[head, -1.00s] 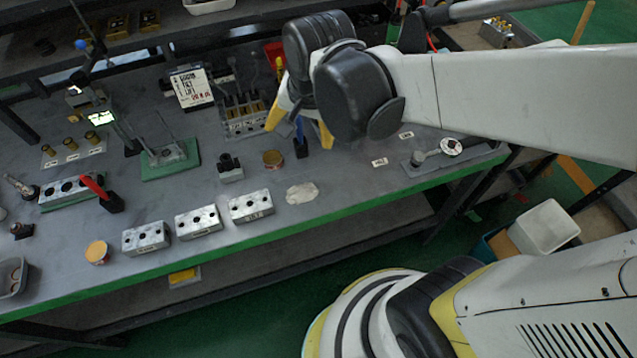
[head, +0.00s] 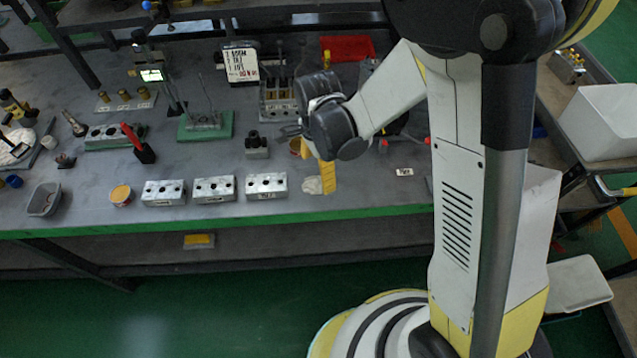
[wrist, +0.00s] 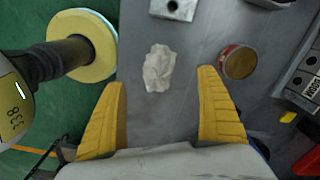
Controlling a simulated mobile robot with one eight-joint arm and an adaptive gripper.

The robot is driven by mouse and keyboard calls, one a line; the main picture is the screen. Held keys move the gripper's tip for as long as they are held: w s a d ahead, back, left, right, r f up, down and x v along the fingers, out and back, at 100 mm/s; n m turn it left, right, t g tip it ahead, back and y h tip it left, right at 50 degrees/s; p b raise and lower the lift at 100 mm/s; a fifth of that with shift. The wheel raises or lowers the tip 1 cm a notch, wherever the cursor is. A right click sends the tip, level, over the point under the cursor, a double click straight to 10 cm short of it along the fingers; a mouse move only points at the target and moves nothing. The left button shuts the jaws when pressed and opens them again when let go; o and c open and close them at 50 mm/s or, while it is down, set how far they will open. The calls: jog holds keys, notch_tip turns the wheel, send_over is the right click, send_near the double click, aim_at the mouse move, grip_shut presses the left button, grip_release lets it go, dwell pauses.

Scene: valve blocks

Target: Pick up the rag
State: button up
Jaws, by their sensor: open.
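The rag (head: 313,185) is a small, crumpled, off-white cloth lying flat on the grey workbench near its front edge. In the head view one yellow finger partly covers its right side. In the wrist view the rag (wrist: 159,67) shows whole, just beyond the fingertips and roughly centred between them. My gripper (head: 315,164) is above the bench near the rag, with its yellow fingers spread. In the wrist view my gripper (wrist: 162,80) is open with nothing between the fingers. How high it is above the rag is hard to tell.
A metal block with holes (head: 267,186) stands left of the rag. A round tin (wrist: 238,62) is close to the right finger in the wrist view. The bench's green front edge (head: 230,224) is near. Bare bench lies right of the rag, with a small label (head: 404,172).

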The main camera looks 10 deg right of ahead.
aim_at(318, 178)
notch_tip(318, 178, down, 5)
jog(key=shift+d+f+b, duration=0.1)
jog(key=shift+f+b, duration=0.05)
jog(key=shift+b, duration=1.1)
jog(key=shift+s, duration=0.1)
jog(key=c, duration=1.3)
